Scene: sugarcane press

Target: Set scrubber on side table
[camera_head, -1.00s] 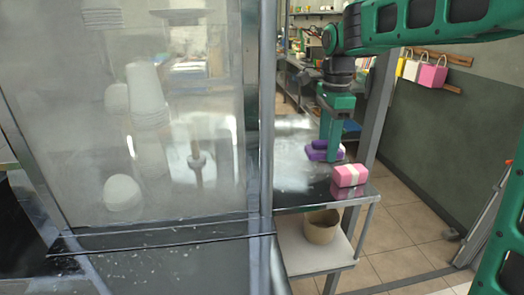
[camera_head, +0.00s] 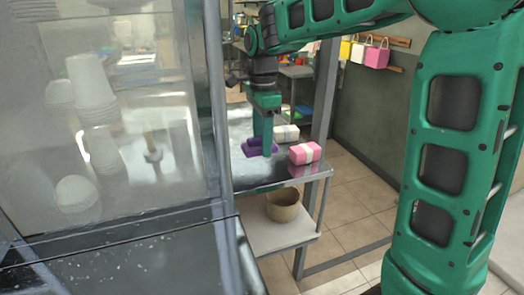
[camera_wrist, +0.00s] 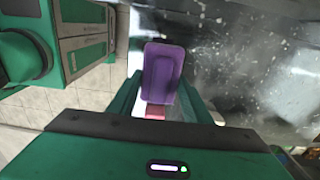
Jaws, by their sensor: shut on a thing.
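My gripper (camera_head: 263,140) points down over the side table (camera_head: 245,181) and is shut on the purple scrubber (camera_head: 250,152). In the wrist view the scrubber (camera_wrist: 162,72) sticks out beyond the fingers, over the grey, speckled tabletop. The fingers hide part of it. The scrubber is at or just above the metal top; I cannot tell if it touches.
A pink pack with a white band (camera_head: 305,153) sits on the table's right corner, with a whitish pack (camera_head: 285,132) behind it. A basket (camera_head: 283,206) stands on the lower shelf (camera_head: 270,238). A glass-sided cabinet (camera_head: 110,130) borders the table's left.

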